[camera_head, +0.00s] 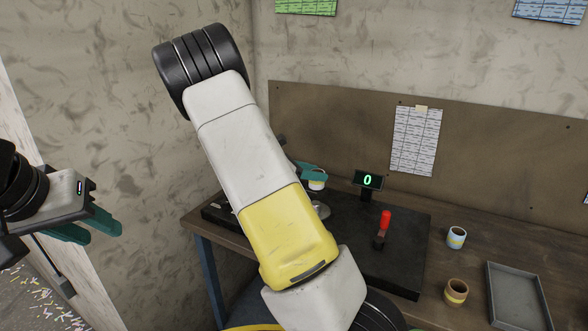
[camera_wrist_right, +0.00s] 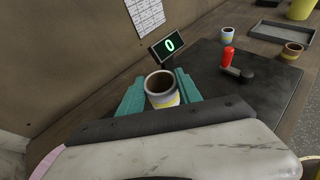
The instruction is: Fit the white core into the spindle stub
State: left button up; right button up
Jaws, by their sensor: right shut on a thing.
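The white core (camera_head: 317,184) with a yellow band is between the teal fingers of my right gripper (camera_head: 308,172), which is shut on it. In the right wrist view, the core (camera_wrist_right: 161,84) stands roughly upright between the fingertips, its open top showing. My right arm hides much of the area around it in the head view. A grey round metal piece (camera_head: 322,211) shows just below the core, partly behind my arm; I cannot tell whether it is the spindle stub or whether the core touches it. My left gripper (camera_head: 94,228) is open and empty at the far left, away from the bench.
A black plate (camera_head: 400,265) on the wooden bench carries a red-handled lever (camera_head: 384,220) and a display (camera_head: 368,180) reading 0. To the right are a light blue roll (camera_head: 456,238), a brown roll (camera_head: 456,291) and an empty grey tray (camera_head: 515,297). A backboard (camera_head: 490,160) stands behind.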

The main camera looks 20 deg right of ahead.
aim_at(314, 186)
jog(key=shift+f, duration=2.5)
jog(key=shift+f, duration=0.95)
jog(key=shift+f, duration=0.25)
jog(key=shift+f, duration=0.85)
dwell(1.2)
jog(key=o, duration=1.4)
jog(key=shift+v, duration=3.9)
